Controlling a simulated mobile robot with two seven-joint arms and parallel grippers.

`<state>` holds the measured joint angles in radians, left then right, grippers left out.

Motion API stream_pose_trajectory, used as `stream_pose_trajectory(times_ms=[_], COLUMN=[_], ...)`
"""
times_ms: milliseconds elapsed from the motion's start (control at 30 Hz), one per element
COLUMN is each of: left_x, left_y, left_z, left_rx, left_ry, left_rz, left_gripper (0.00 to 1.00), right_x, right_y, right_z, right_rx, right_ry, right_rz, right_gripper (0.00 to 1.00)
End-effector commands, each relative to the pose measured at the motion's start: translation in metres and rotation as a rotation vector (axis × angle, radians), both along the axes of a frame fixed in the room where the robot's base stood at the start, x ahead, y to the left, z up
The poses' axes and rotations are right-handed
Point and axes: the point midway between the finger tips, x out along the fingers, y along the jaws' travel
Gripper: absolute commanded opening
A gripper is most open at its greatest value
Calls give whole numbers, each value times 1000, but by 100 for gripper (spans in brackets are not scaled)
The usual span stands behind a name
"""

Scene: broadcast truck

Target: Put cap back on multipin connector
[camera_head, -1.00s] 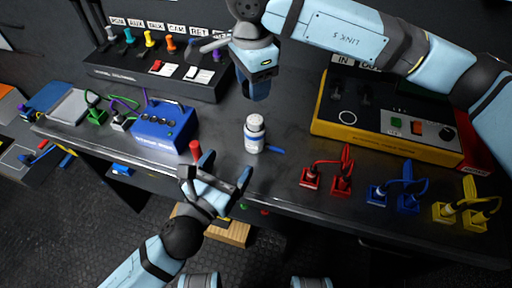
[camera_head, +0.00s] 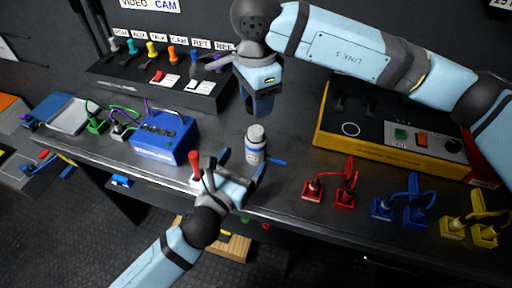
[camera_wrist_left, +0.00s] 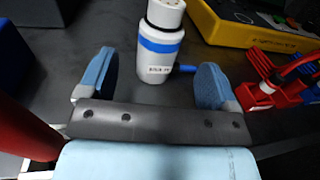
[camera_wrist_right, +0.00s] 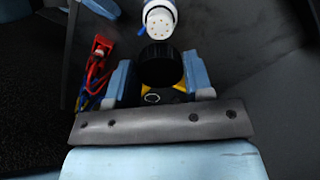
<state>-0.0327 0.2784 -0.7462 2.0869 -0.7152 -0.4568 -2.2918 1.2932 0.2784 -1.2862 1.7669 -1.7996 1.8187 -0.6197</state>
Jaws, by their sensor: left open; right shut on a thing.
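The multipin connector (camera_head: 255,146) is a white cylinder with a blue band, standing upright on the bench, with a blue tab at its side. Its pin face shows uncovered in the right wrist view (camera_wrist_right: 160,20). My left gripper (camera_head: 243,168) is open just in front of the connector. In the left wrist view its fingers (camera_wrist_left: 158,75) stand apart on either side of the connector's lower part, with gaps left. My right gripper (camera_head: 258,106) is above and behind the connector, shut on the round black cap (camera_wrist_right: 160,66). The cap is hidden in the head view.
A blue box (camera_head: 165,135) and a red upright handle (camera_head: 194,165) are left of the connector. Red plugs (camera_head: 330,187) and a yellow-edged panel (camera_head: 390,140) are at right. A labelled switch panel (camera_head: 165,80) stands behind. Bare bench lies around the connector.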

Motion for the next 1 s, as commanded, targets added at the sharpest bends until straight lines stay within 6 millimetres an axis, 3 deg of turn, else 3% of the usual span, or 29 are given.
stream_pose_trajectory(times_ms=[100,333,767,800,1000], left_x=[22,49,57,57,57], left_y=[-11,-25,-29,-29,-29], left_z=[1,0,0,0,0], left_rx=[-1,-1,0,0,0], left_ry=[-2,0,0,1,1], left_rz=[1,1,0,0,0], left_gripper=[84,84,84,82,36], right_x=[0,0,0,0,0], right_y=[0,0,0,0,0], right_z=[0,0,0,0,0], right_rx=[0,0,0,0,0], right_ry=[0,0,0,0,0], right_rz=[0,0,0,0,0], right_gripper=[26,26,26,26,26])
